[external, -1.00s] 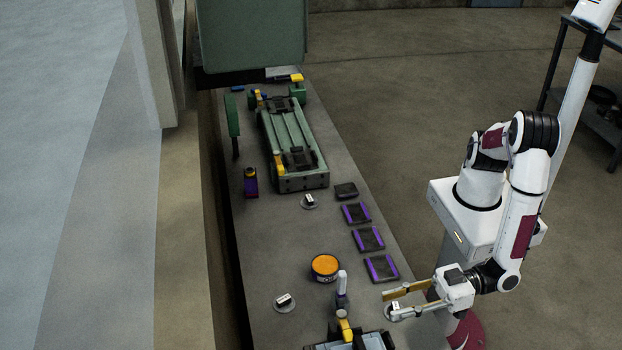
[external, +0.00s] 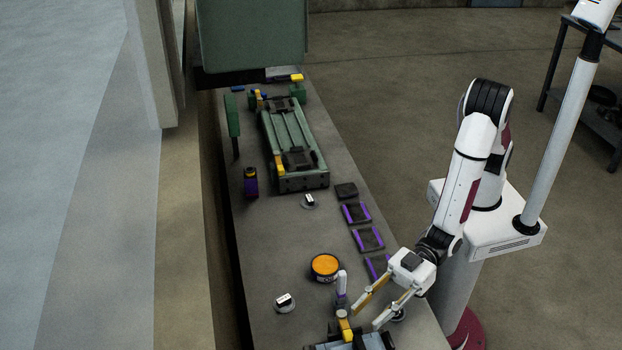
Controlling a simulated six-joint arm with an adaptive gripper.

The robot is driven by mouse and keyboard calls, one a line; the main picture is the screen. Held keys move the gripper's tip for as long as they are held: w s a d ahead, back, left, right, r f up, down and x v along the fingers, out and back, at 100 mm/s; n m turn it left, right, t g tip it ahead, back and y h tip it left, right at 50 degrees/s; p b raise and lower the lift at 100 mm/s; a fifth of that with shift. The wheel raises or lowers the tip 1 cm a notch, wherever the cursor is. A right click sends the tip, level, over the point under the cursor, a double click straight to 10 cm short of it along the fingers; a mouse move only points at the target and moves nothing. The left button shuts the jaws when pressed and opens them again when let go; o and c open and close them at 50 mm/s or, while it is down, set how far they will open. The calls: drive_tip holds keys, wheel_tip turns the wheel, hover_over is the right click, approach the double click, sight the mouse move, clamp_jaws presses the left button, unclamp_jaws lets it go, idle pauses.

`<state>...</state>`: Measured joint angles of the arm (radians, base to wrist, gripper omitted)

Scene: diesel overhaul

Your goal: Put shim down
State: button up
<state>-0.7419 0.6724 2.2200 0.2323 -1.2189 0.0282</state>
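A small round grey disc (external: 399,317), which may be the shim, lies on the bench near its right edge, partly hidden by my gripper. Two similar discs with black-and-white blocks on top also lie on the bench: one at the lower left (external: 285,307), one in the middle (external: 309,204). My gripper (external: 366,318) is low over the front of the bench. Its two long fingers are spread apart, and I see nothing between them. Whether the fingertips touch anything is unclear.
A fixture with a yellow part (external: 345,329) is just below. Several black-and-purple pads (external: 369,239) line the right side. A green engine frame (external: 292,145) lies farther back.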

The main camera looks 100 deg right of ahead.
drive_tip(key=s+d+f+n+g+y, duration=0.1)
drive_tip(key=s+d+f+n+g, duration=0.2)
drive_tip(key=s+d+n+g, duration=0.45)
drive_tip(key=s+d+f+n+g+y, duration=0.1)
drive_tip(key=s+d+f+n+g, duration=0.3)
drive_tip(key=s+d, duration=0.45)
drive_tip(key=shift+m+g+y, duration=0.3)
drive_tip(key=shift+m+g, duration=0.05)
drive_tip(key=shift+g, duration=0.1)
drive_tip(key=shift+w+d+f, duration=0.25)
drive_tip(key=shift+w+f, duration=0.05)
drive_tip(key=shift+f, duration=0.5)
drive_tip(key=shift+w+d+f, duration=0.2)
drive_tip(key=shift+w+f, duration=0.1)
drive_tip(key=shift+f, duration=0.55)
drive_tip(key=shift+w+d+f, duration=0.25)
drive_tip(key=shift+w+f, duration=0.05)
drive_tip(key=shift+f, duration=0.5)
drive_tip(key=shift+a, duration=0.15)
drive_tip(key=shift+x, duration=1.1)
drive_tip(key=shift+f, duration=0.15)
drive_tip(key=shift+w+x, duration=0.2)
drive_tip(key=shift+x, duration=0.65)
drive_tip(key=shift+w+x, duration=0.2)
drive_tip(key=shift+x, duration=1.45)
